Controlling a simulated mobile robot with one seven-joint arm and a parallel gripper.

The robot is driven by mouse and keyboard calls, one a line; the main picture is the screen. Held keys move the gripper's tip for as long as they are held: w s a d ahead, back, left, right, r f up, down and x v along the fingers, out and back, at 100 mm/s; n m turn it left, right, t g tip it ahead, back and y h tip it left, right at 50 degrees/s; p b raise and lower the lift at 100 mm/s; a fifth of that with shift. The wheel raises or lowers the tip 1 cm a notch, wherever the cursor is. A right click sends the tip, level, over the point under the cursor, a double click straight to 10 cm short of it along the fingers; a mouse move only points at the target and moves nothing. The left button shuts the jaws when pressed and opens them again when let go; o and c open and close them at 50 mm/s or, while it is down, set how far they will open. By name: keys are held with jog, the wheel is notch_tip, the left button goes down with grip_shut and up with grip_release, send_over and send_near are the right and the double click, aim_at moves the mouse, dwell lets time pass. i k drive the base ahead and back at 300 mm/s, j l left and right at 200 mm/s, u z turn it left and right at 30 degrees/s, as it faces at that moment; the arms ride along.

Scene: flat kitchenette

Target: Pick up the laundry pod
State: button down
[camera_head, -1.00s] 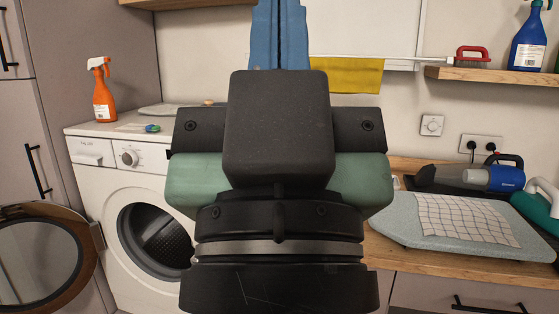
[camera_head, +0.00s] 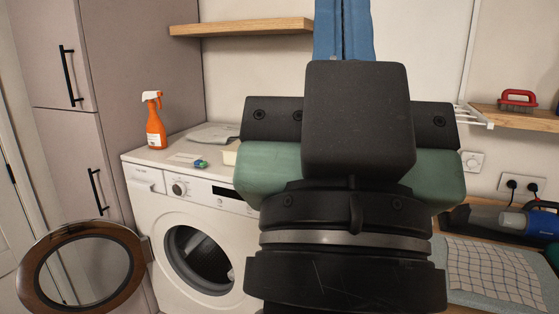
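A small green and blue item (camera_head: 201,164), which looks like the laundry pod, lies on top of the white washing machine (camera_head: 150,158), near its front edge. My gripper (camera_head: 355,125) is seen from behind, large in the middle right of the head view. It is right of the pod in the picture and apart from it. Its fingers are hidden behind its own dark body, so I cannot see whether they are open or hold anything.
An orange spray bottle (camera_head: 155,125) and a grey folded cloth (camera_head: 212,135) are on the machine. Its round door (camera_head: 35,282) stands open at left. A wooden shelf (camera_head: 245,27) is above. A vacuum (camera_head: 530,218) and a checked cloth (camera_head: 495,268) are at right.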

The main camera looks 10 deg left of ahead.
aim_at(198, 163)
jog(key=i+j+z, duration=0.2)
jog(key=i+j, duration=0.6)
jog(key=j, duration=0.1)
